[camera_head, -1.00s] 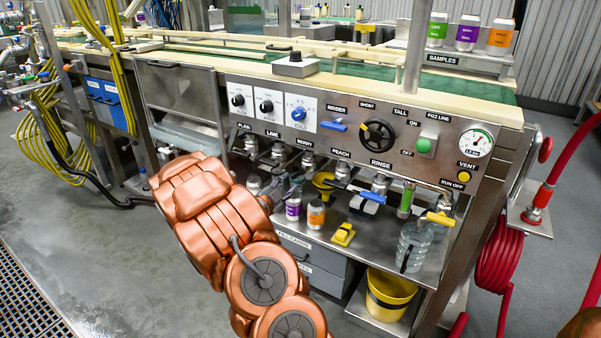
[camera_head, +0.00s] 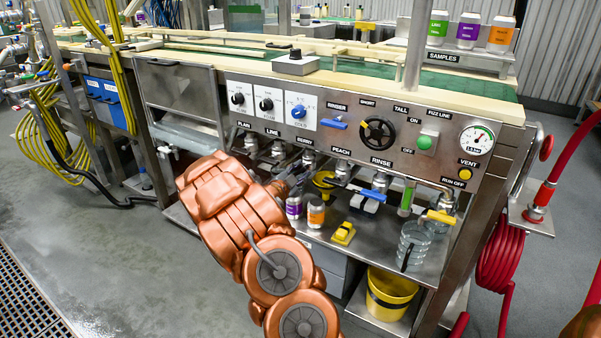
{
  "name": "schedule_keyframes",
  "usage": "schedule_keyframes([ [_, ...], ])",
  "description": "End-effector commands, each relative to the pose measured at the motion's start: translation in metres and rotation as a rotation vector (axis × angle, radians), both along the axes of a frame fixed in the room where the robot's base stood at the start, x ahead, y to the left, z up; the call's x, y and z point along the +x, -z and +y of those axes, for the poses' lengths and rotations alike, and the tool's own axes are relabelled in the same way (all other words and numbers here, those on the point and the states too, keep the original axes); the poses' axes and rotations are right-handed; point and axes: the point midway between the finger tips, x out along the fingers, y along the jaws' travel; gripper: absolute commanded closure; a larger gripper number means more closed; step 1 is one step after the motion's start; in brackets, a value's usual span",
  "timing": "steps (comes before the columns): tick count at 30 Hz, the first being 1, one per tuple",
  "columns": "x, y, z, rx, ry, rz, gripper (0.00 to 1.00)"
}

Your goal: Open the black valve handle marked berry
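The BERRY label (camera_head: 305,138) is on the front panel of the steel machine, between LINE and PEACH. A metal valve (camera_head: 308,158) sits just below it. Its black handle cannot be made out clearly, as my gripper is in front of that spot. My gripper (camera_head: 292,178) is small and dark at the end of my copper-coloured arm, just below and left of the berry valve. Whether it touches the handle cannot be told. Its fingers are too small and overlapped to show whether they are open or shut.
Neighbouring valves hang under LINE (camera_head: 277,147) and PEACH (camera_head: 342,170). A purple can (camera_head: 294,207) and an orange can (camera_head: 316,212) stand on the shelf below. A yellow object (camera_head: 343,233) lies to their right.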

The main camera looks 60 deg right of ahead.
Motion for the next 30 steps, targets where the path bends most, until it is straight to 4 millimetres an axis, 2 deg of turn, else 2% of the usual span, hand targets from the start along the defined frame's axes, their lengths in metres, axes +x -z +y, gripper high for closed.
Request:
schedule_keyframes([
  [10,-0.0001,0.0001,-0.0015,0.000,0.000,0.001,0.63],
  [21,-0.0002,0.0003,-0.0014,0.000,0.000,0.001,1.00],
  [30,-0.0004,0.0003,-0.0014,0.001,0.001,0.002,1.00],
])
